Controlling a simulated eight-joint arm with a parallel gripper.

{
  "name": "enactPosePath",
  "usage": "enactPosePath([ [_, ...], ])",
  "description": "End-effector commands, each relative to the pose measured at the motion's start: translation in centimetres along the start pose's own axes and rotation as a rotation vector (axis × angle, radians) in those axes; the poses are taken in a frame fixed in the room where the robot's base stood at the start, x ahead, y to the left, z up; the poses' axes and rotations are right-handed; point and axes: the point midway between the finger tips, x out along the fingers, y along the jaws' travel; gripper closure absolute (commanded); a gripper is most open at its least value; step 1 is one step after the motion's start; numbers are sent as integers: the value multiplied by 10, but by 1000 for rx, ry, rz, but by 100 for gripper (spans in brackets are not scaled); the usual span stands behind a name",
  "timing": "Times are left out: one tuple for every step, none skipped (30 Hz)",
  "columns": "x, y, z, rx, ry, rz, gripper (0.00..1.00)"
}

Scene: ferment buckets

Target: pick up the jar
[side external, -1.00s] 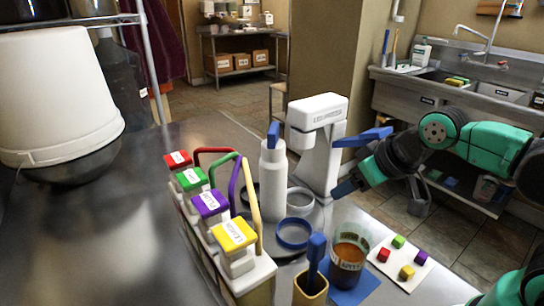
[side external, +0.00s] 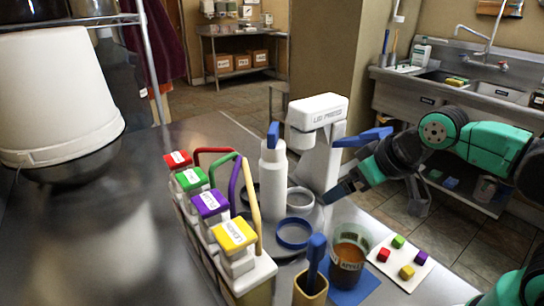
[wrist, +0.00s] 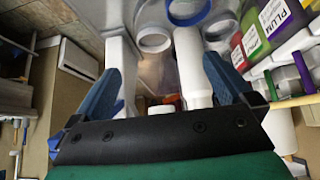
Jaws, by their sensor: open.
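The jar (side external: 348,256) is a clear glass with brown contents and a label that appears to read APPLE. It stands upright on a blue mat (side external: 366,289) at the front of the bench in the side view. I cannot make it out surely in the wrist view. My gripper (side external: 338,192) is in the air above and behind the jar, apart from it, beside the white lid press (side external: 318,112). In the wrist view my gripper (wrist: 164,80) has its two blue fingers spread wide with nothing held between them.
A rack of coloured-lid bottles (side external: 235,238), a white bottle (side external: 273,185) and a blue ring (side external: 294,233) stand left of the jar. A holder (side external: 311,288) with a blue-handled tool stands close to it. A white card (side external: 402,262) with coloured cubes lies at right.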

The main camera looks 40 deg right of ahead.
Motion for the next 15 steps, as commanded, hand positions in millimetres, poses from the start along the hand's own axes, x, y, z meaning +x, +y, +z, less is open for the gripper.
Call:
enactPosePath([
  [0, 0, 0, 7, -6, -1, 0],
  [0, -1, 1, 20, -17, -3, 0],
  [1, -3, 3, 53, -44, -6, 0],
  [2, -5, 5, 89, -73, -8, 0],
  [2, -8, 8, 136, -112, -7, 0],
  [3, -12, 12, 210, -173, -2, 0],
  [3, -15, 17, 273, -225, 7, 0],
  [4, -18, 21, 335, -276, 22, 0],
  [3, -21, 26, 412, -340, 46, 0],
  [3, -23, 30, 466, -383, 67, 0],
  [2, -26, 33, 514, -421, 89, 0],
  [1, -28, 37, 571, -465, 120, 0],
  [1, -29, 39, 609, -494, 142, 0],
  [0, -30, 42, 641, -518, 164, 0],
  [-1, -32, 44, 678, -545, 189, 0],
])
